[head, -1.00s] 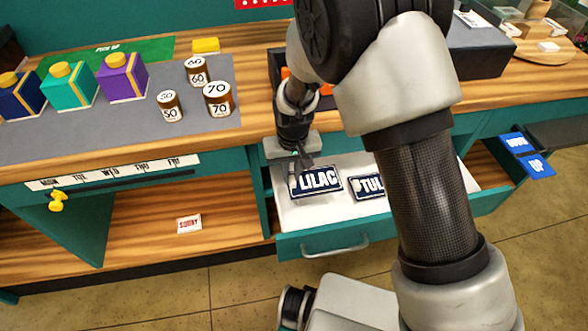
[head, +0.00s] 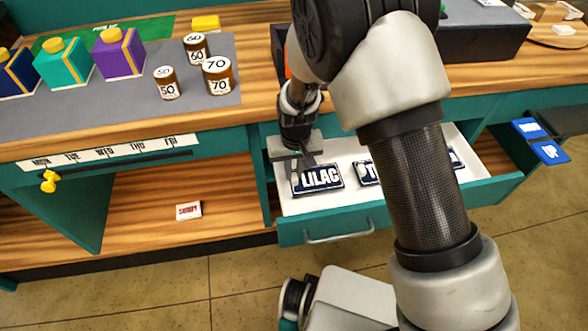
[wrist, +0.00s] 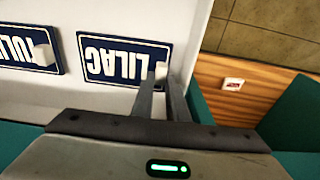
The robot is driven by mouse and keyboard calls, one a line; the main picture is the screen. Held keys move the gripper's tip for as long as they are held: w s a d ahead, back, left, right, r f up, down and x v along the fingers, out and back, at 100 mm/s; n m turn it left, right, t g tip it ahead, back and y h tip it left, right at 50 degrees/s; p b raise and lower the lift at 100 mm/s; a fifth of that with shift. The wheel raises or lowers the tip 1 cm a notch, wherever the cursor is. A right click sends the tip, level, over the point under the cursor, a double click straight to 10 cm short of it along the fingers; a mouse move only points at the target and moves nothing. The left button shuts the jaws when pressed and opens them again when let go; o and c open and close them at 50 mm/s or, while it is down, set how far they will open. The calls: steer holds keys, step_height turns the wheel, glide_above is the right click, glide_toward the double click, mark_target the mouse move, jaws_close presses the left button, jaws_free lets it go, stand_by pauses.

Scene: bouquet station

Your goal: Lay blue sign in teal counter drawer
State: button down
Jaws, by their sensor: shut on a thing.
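The blue LILAC sign (head: 320,178) lies face up, flat, over the left end of the open teal counter drawer (head: 400,213) in the head view. It also shows in the wrist view (wrist: 112,62), lettering upside down, over the white drawer floor (wrist: 100,100). My gripper (wrist: 161,76) is shut on the small pale knob at the sign's edge. In the head view my gripper (head: 302,168) is at the sign's left end. I cannot tell for sure whether the sign touches the drawer floor.
A second blue sign (head: 366,173), partly behind my arm, lies right of LILAC; it shows in the wrist view (wrist: 28,50). Another blue sign (head: 456,159) lies farther right. A small white-and-red card (head: 188,210) lies on the wooden shelf (head: 150,225) to the left.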

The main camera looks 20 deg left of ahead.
steer(key=shift+f+b, duration=0.4)
steer(key=shift+f, duration=0.2)
steer(key=c, duration=1.7)
jaws_free()
steer(key=shift+o, duration=0.2)
steer(key=shift+r, duration=0.1)
step_height(320, 180, up, 17)
steer(key=s+d+p, duration=0.1)
steer(key=p, duration=0.2)
steer(key=shift+s, duration=0.3)
